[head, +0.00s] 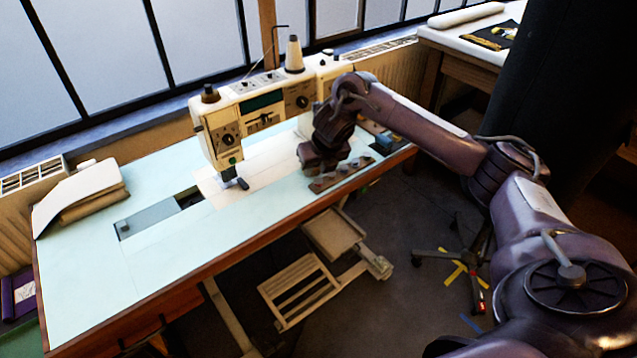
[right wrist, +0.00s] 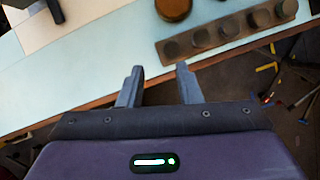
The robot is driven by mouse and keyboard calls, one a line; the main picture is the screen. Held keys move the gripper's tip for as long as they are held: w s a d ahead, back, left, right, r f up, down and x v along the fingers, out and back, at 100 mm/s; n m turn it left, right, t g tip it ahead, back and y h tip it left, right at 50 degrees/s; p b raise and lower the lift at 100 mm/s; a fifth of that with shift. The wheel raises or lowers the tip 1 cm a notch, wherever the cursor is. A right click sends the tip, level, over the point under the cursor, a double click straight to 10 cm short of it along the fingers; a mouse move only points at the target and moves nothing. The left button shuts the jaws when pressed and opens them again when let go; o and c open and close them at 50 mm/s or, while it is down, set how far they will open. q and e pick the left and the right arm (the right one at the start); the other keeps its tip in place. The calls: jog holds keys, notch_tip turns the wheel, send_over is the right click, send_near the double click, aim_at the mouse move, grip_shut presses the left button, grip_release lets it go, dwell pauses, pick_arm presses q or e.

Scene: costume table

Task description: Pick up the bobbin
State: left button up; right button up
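In the right wrist view a wooden strip (right wrist: 205,46) holds a row of several dark round pieces (right wrist: 228,27) that look like bobbins. A single brown round piece (right wrist: 173,8) sits on the table just beyond the strip, cut by the top edge; I cannot tell which piece is the bobbin. The strip also shows in the head view (head: 343,176), near the table's front edge. My right gripper (right wrist: 159,78) is open and empty, its fingertips over the front edge, short of the strip and apart from it. In the head view its fingers are hard to make out. My left gripper is out of view.
A sewing machine (head: 258,105) with a thread cone stands on the pale table (head: 90,270), left of my right arm. Folded cloth (head: 80,195) lies at the left end. A pedal frame (head: 297,290) stands below. The table's front middle is clear.

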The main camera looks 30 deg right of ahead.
aim_at(318, 181)
jog(key=f, duration=0.2)
jog(key=w+d+f, duration=0.1)
jog(key=f, duration=0.1)
jog(key=w+d+f, duration=0.1)
jog(key=f, duration=0.1)
jog(key=shift+w+d+f+p, duration=0.1)
jog(key=shift+w+f+p, duration=0.1)
jog(key=shift+p, duration=0.1)
grip_shut()
